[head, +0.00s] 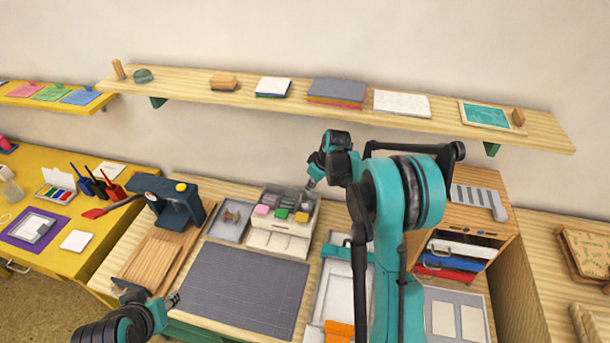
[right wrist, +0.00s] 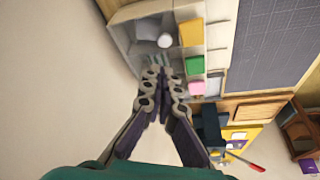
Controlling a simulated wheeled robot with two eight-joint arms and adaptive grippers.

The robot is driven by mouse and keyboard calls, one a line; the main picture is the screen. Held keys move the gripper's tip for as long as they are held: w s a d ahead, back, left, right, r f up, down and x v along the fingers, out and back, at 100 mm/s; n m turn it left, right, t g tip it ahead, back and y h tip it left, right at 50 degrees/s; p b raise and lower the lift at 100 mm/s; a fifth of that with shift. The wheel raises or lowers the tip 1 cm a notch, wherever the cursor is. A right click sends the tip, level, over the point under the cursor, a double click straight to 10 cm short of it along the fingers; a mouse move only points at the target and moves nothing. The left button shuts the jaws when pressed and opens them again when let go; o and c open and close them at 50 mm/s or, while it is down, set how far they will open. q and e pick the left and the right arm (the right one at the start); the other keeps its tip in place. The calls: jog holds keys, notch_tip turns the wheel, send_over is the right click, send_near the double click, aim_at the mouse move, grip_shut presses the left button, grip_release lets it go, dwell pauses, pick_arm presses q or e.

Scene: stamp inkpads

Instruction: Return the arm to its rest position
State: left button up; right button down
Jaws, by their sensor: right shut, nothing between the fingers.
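My right gripper (head: 311,185) is shut and empty. It is raised at the back right of the white inkpad organizer (head: 276,243), apart from the pads in it. The right wrist view shows its closed fingers (right wrist: 161,73) in front of the organizer. A pink inkpad (head: 262,210), a green inkpad (head: 281,213) and a yellow-orange inkpad (head: 301,217) sit in the organizer. My left gripper (head: 173,299) is low at the left, by the near left corner of the grey mat (head: 245,290). It is too small to tell whether it is open.
A wooden shelf (head: 330,104) runs along the wall above. A dark blue press (head: 175,203) stands left of the mat. A wooden cabinet (head: 478,212) stands at the right. My right arm hides part of the table.

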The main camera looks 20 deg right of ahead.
jog(key=s+a+r+m+t+h+b, duration=0.1)
jog(key=s+a+r+b, duration=0.15)
jog(key=s+r, duration=0.35)
jog(key=s+a+r+m+t+b, duration=0.1)
jog(key=s+a+r+m+b, duration=0.2)
jog(key=s, duration=0.5)
jog(key=s+a+f+m+t+b, duration=0.1)
jog(key=s+a+f, duration=0.1)
jog(key=s, duration=0.6)
jog(key=s+a+f+h+b, duration=0.1)
jog(key=s+a+f+b, duration=0.1)
jog(key=s, duration=0.6)
jog(key=shift+s+f+m+t, duration=0.3)
jog(key=shift+s+m+t, duration=0.05)
jog(key=shift+m+t, duration=0.05)
